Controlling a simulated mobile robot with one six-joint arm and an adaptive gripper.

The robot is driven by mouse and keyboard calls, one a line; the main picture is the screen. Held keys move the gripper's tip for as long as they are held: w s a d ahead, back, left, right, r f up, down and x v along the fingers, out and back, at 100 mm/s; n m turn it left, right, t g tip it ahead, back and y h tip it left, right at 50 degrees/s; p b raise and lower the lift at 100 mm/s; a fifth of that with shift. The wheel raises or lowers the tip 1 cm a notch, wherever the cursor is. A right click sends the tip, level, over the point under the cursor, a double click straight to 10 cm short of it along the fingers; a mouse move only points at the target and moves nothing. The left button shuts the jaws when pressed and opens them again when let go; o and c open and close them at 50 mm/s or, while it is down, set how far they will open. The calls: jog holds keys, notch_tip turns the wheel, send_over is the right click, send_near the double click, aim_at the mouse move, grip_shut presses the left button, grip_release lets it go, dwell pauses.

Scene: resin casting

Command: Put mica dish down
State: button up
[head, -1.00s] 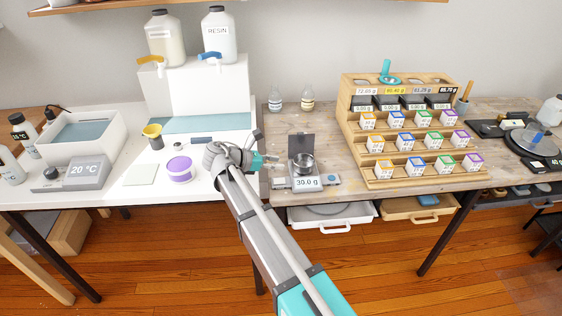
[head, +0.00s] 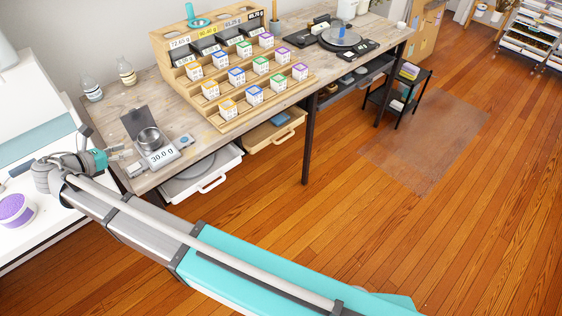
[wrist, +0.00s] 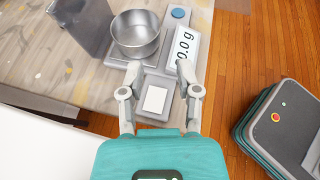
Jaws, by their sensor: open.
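A small round metal dish (head: 148,139) stands upright on a compact scale (head: 164,157) near the front left of the wooden bench. It is taken here as the mica dish. My gripper (head: 124,156) is open and empty at the left side of the scale. In the wrist view its fingertips (wrist: 161,72) are apart, just short of the dish and not around it.
A wooden rack (head: 215,75) with several small labelled boxes stands behind and right of the scale. Two small bottles (head: 126,70) stand at the back left. A white drawer (head: 203,172) sticks out below the bench. A purple tub (head: 15,210) sits on the white table at left.

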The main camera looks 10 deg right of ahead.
jog(key=w+d+f+m+g, duration=0.1)
jog(key=d+m, duration=0.1)
jog(key=d, duration=0.3)
jog(key=w+d+f+m+g, duration=0.1)
jog(key=d+m, duration=0.1)
jog(key=d, duration=0.3)
jog(key=w+d+f+m+g, duration=0.1)
jog(key=d+f, duration=0.1)
jog(key=d, duration=0.3)
jog(key=shift+w+d+m+g+y, duration=0.1)
jog(key=shift+w+m+g+y, duration=0.2)
jog(key=shift+m+g+y, duration=0.1)
jog(key=s+d+f+m+g+y, duration=0.2)
jog(key=d+m, duration=0.5)
jog(key=d, duration=0.4)
jog(key=s+d+f+m+g+y, duration=0.2)
jog(key=d+m, duration=0.5)
jog(key=d, duration=0.5)
jog(key=s+d+f+m+g+y, duration=0.1)
jog(key=s+d+f+m+y, duration=0.2)
jog(key=s+d+m, duration=0.3)
jog(key=d+m+y, duration=0.1)
jog(key=d, duration=0.4)
jog(key=shift+d+f+m+g+y, duration=0.15)
jog(key=shift+d+m+g+y, duration=0.15)
jog(key=shift+d+m+g, duration=0.1)
jog(key=shift+a, duration=0.15)
